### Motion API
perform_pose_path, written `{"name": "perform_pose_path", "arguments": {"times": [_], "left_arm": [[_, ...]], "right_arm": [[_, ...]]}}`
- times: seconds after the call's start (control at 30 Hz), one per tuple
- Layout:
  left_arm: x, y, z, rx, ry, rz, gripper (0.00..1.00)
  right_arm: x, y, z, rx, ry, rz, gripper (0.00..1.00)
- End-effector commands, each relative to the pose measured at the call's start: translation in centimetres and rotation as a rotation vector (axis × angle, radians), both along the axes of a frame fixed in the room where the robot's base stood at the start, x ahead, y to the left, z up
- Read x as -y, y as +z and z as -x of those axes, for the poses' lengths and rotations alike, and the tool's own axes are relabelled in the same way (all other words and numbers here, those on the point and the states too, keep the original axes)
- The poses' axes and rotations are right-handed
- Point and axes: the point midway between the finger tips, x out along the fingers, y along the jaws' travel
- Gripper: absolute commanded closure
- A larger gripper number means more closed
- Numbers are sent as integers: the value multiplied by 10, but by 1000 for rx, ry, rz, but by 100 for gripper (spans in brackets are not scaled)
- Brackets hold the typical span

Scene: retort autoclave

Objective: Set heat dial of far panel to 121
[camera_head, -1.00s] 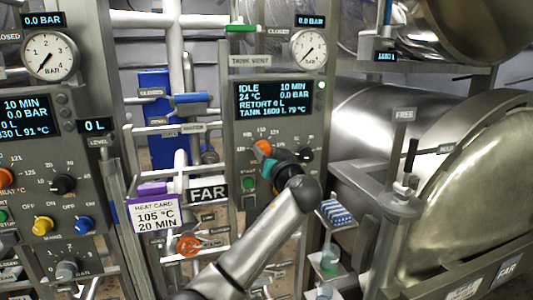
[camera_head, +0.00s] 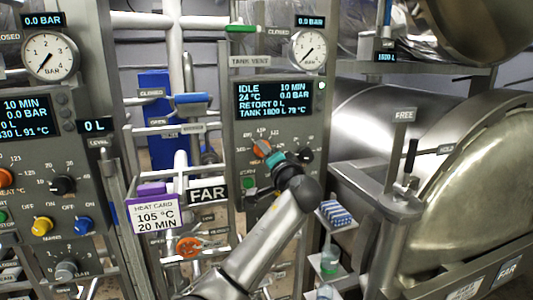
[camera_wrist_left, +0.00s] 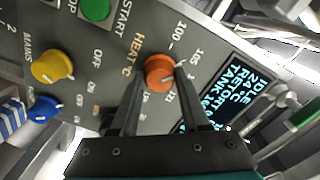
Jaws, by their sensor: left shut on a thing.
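The far panel (camera_head: 244,140) stands in the middle of the head view, with the FAR sign (camera_head: 208,194) at its lower left. Its orange heat dial (camera_head: 262,148) also shows in the left wrist view (camera_wrist_left: 159,70), labelled HEAT °C, with marks including 100, 105 and 121 around it. My left gripper (camera_head: 270,156) is at this dial; in the wrist view its two fingers (camera_wrist_left: 157,76) are shut on opposite sides of the knob. A finger hides part of the scale, and I cannot read the pointer's exact setting. My right gripper is out of view.
The far panel's display (camera_head: 273,100) reads IDLE, 24 °C, 10 MIN. A heat card (camera_head: 155,214) reads 105 °C, 20 MIN. A green button (camera_wrist_left: 96,9), yellow knob (camera_wrist_left: 52,66) and blue knob (camera_wrist_left: 43,108) sit near the dial. The near panel (camera_head: 85,150) stands left.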

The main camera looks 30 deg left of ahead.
Motion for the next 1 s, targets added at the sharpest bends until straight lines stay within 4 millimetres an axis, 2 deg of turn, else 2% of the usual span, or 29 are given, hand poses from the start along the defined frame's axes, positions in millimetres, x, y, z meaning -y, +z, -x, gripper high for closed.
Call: {"name": "perform_pose_path", "arguments": {"times": [1.0], "left_arm": [[0,-1,0,-734,-2,-628,100]], "right_arm": [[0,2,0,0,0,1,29]]}}
